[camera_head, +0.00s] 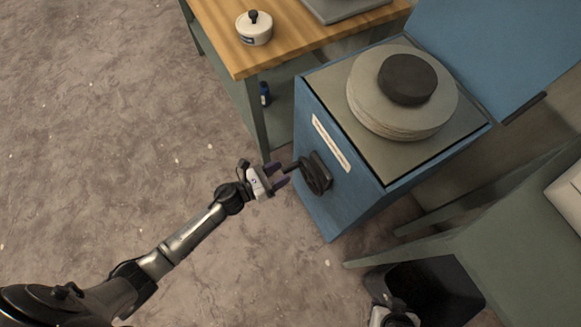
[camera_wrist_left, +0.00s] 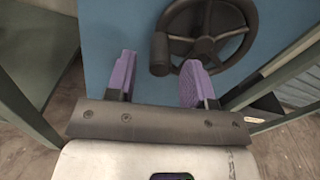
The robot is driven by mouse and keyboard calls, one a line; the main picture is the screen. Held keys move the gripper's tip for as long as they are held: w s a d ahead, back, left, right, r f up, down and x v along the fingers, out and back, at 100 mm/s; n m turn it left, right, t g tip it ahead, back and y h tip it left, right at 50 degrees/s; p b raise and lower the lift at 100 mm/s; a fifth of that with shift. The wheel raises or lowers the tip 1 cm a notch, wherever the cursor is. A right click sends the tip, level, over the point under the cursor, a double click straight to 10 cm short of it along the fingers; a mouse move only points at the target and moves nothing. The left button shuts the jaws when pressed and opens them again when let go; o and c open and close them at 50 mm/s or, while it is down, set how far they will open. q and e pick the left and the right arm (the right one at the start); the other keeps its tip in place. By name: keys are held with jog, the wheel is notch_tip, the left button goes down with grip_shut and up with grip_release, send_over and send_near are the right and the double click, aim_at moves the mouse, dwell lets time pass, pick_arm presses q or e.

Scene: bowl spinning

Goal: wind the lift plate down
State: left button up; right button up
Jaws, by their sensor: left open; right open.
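A blue box (camera_head: 335,205) has a handwheel (camera_head: 319,173) on its front, with a crank knob (camera_head: 293,166) sticking out. In the left wrist view, the handwheel (camera_wrist_left: 206,43) is dark and spoked, its knob (camera_wrist_left: 159,54) at its left. A grey square plate (camera_head: 335,88), which looks like the lift plate, sits near the box's top rim. My left gripper (camera_head: 279,177) is open and empty just in front of the handwheel, apart from the knob. My right gripper (camera_head: 395,316) shows only partly at the bottom edge; its fingers cannot be made out.
A pale round stack (camera_head: 385,118) with a dark disc (camera_head: 408,79) rests on the plate. The blue lid (camera_head: 500,45) stands open. A wooden table (camera_head: 220,30) holds a lidded white pot (camera_head: 254,29). A grey-green table (camera_head: 500,250) stands at the right. Floor at left is clear.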

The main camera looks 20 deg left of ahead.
aim_at(290, 168)
pick_arm(q)
jog(key=shift+b+x, duration=0.3)
jog(key=shift+x, duration=1.7)
jog(key=shift+s, duration=0.1)
grip_shut()
